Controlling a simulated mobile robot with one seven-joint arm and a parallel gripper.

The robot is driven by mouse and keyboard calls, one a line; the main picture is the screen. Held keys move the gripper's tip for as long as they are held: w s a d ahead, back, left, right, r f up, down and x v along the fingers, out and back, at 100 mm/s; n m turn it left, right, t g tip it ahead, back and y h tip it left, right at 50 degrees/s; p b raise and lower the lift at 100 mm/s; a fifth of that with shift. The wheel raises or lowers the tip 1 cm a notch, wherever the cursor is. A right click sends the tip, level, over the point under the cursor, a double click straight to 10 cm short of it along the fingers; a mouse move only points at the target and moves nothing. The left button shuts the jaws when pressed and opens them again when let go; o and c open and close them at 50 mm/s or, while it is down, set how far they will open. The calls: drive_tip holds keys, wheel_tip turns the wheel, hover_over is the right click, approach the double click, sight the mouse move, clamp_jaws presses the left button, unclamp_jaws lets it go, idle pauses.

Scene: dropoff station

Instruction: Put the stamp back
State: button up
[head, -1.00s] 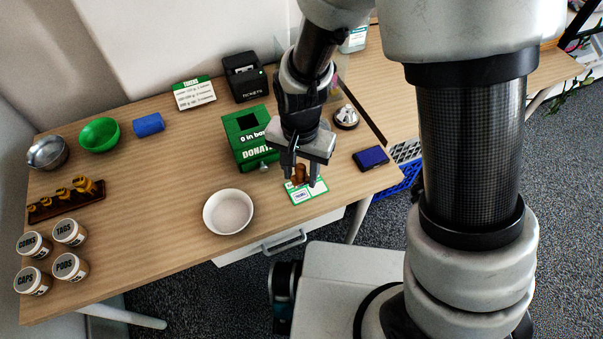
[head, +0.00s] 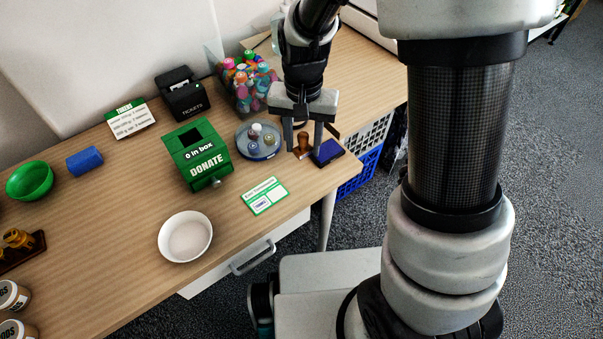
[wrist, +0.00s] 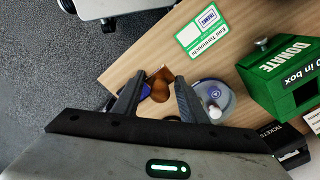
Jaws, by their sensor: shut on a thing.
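The stamp (head: 303,146) has a brown wooden handle. My gripper (head: 303,150) is shut on it, with one finger on each side. In the wrist view the stamp (wrist: 160,84) shows between the fingertips. The blue ink pad (head: 329,152) lies just right of the stamp in the head view; in the wrist view it is mostly hidden behind a finger. I cannot tell whether the stamp touches the table. The green-and-white card (head: 272,189) lies to the front left and bears a dark mark in its box.
A round tray (head: 242,146) with small coloured pieces stands close to the left of my gripper. The table's right edge is near the ink pad.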

sight(303, 134)
wheel_tip(303, 134, down, 8)
drive_tip(key=shift+f+b, duration=0.2)
drive_tip(key=shift+b, duration=0.65)
drive_tip(key=shift+f, duration=0.1)
drive_tip(key=o, duration=0.8)
drive_tip(key=shift+o, duration=0.2)
wheel_tip(303, 134, up, 12)
drive_tip(key=p, duration=0.3)
drive_tip(key=s+d+r+n+t, duration=0.1)
drive_tip(key=s+d+r+t, duration=0.1)
drive_tip(key=s+d+r, duration=0.2)
drive_tip(key=s+d+r+n+t, duration=0.2)
drive_tip(key=s+d+r, duration=0.3)
drive_tip(key=s+r, duration=0.5)
wheel_tip(303, 134, up, 5)
drive_tip(key=shift+d+f+t, duration=0.1)
drive_tip(key=shift+d+t, duration=0.1)
drive_tip(key=shift+t, duration=0.6)
